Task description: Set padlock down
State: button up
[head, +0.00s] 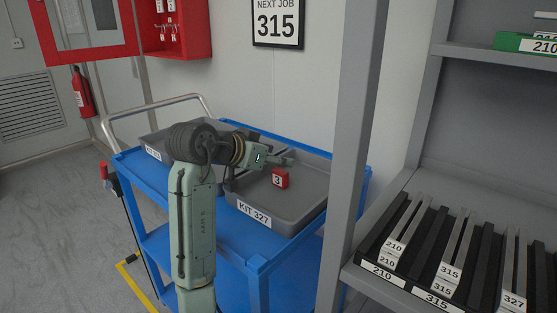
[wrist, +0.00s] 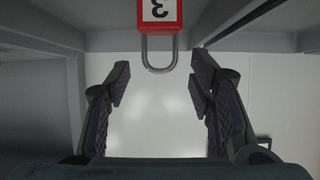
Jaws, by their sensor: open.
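The red padlock (head: 281,178), with a white label reading 3, is in the grey tray marked KIT 327 (head: 262,222) on the blue cart. In the wrist view the padlock (wrist: 172,27) is at the top centre, its metal shackle pointing toward my gripper. My gripper (wrist: 162,82) is open, with its fingers spread to either side and nothing between the pads. The padlock is beyond the fingertips and looks apart from them. In the head view my gripper (head: 285,161) is just above and behind the padlock.
A second grey tray (head: 152,153) sits left on the blue cart (head: 262,263), partly hidden by my arm. A grey post (head: 355,150) and a shelf with labelled slots (head: 385,272) stand on the right. A sign reading 315 (head: 277,25) hangs on the wall.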

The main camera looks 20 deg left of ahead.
jog(key=b+v, duration=0.1)
jog(key=v, duration=0.9)
